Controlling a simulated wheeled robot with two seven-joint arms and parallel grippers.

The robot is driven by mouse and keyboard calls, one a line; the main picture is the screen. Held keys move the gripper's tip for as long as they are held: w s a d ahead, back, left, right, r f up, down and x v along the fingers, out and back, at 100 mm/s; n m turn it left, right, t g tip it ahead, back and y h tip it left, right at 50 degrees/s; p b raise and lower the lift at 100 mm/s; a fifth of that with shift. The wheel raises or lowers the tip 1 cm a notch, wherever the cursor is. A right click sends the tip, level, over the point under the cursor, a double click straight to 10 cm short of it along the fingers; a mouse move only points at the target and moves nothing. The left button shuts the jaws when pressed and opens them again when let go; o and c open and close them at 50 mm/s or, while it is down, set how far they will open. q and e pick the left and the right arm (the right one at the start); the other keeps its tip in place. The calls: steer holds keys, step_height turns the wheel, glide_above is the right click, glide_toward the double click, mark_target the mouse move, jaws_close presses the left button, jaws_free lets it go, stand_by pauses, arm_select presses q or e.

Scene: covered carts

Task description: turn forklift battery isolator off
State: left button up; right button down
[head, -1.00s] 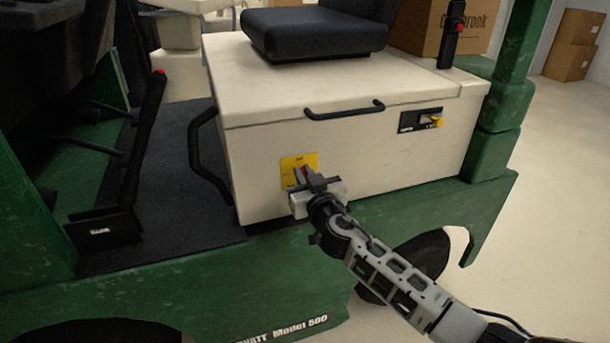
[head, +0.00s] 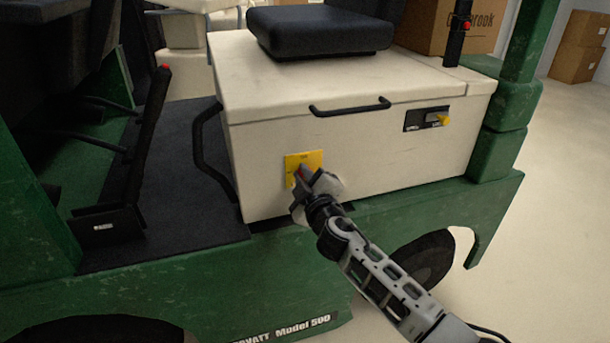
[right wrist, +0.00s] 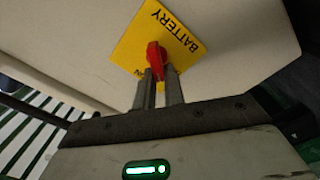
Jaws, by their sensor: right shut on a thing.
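The battery isolator is a red handle (right wrist: 155,57) on a yellow plate (head: 304,160) on the side of the forklift's cream battery box (head: 262,186). In the right wrist view the plate (right wrist: 150,28) reads "BATTERY" and appears tilted. My right gripper (head: 304,176) is at the plate; in the right wrist view its two fingers (right wrist: 160,80) are shut on the red handle. The gripper looks rolled over in the head view and hides most of the handle and part of the plate. My left gripper is not in view.
A black grab handle (head: 350,107) is on the lid's front edge above the plate. A bent black rail (head: 207,155) is at the box's left edge.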

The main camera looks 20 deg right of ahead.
steer(key=shift+a+f+n, duration=0.1)
steer(key=shift+f+n, duration=0.1)
steer(key=shift+n, duration=1.05)
steer(key=shift+a+f+n, duration=0.1)
steer(key=shift+f+n, duration=0.1)
steer(key=shift+n, duration=1)
steer(key=shift+f+n, duration=0.2)
steer(key=shift+n, duration=1.05)
steer(key=c, duration=1.5)
jaws_free()
